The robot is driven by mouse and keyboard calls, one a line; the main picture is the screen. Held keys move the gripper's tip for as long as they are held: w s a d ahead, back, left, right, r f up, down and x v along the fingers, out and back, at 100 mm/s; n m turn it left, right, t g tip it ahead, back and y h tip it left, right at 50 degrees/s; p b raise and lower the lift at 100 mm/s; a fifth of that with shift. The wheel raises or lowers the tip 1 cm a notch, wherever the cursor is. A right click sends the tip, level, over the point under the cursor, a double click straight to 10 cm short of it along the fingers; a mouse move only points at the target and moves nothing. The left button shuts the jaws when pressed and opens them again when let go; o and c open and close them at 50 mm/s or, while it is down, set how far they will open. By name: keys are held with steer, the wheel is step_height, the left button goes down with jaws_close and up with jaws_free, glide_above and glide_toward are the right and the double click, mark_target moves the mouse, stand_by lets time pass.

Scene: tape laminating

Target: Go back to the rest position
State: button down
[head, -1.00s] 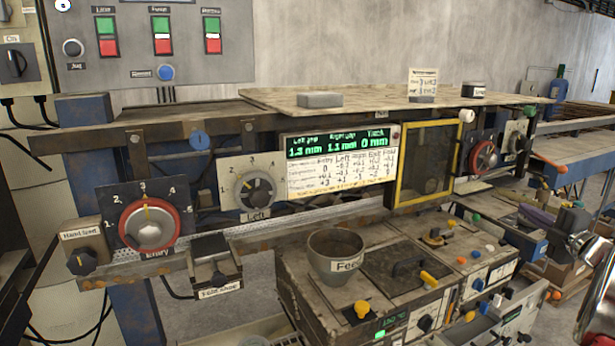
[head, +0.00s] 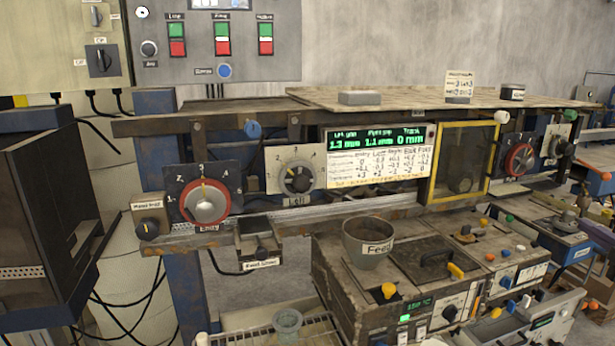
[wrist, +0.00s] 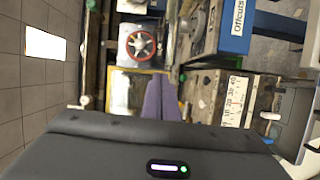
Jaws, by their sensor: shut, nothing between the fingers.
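My gripper (wrist: 161,98) shows in the wrist view as two purple fingers side by side, shut and empty above the dark wrist housing. Beyond the fingertips are a red-rimmed dial (wrist: 140,45) and a yellow-framed window (wrist: 118,90). My gripper is not clearly seen in the head view. There the laminating machine's display (head: 375,140) reads 1.3 mm, 1.1 mm and 0 mm. The Entry dial (head: 205,203) and Left dial (head: 299,179) are on its front.
A grey cup marked Feed (head: 368,245) stands on the control box. A blue box marked Offcuts (wrist: 236,25) is close to the fingers' right in the wrist view. A black cabinet (head: 45,210) stands at the far left of the head view.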

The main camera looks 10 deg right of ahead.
steer(key=s+d+f+m+g+h, duration=0.5)
steer(key=d+f+m+h, duration=0.15)
steer(key=d+m, duration=0.2)
steer(key=s+a+f+m+g, duration=0.4)
steer(key=a+m+g, duration=0.1)
steer(key=m, duration=0.1)
steer(key=s+a+y, duration=0.3)
steer(key=s+a, duration=0.1)
steer(key=a, duration=1.7)
steer(key=s+a+m+g+y, duration=0.1)
steer(key=s+a+y, duration=0.2)
steer(key=a, duration=1.8)
steer(key=s+a+g+y, duration=0.1)
steer(key=s+a+y, duration=0.2)
steer(key=a, duration=1.8)
steer(key=s, duration=0.3)
steer(key=shift+s+a+f, duration=0.2)
steer(key=shift+a+f, duration=0.05)
steer(key=shift+f, duration=0.05)
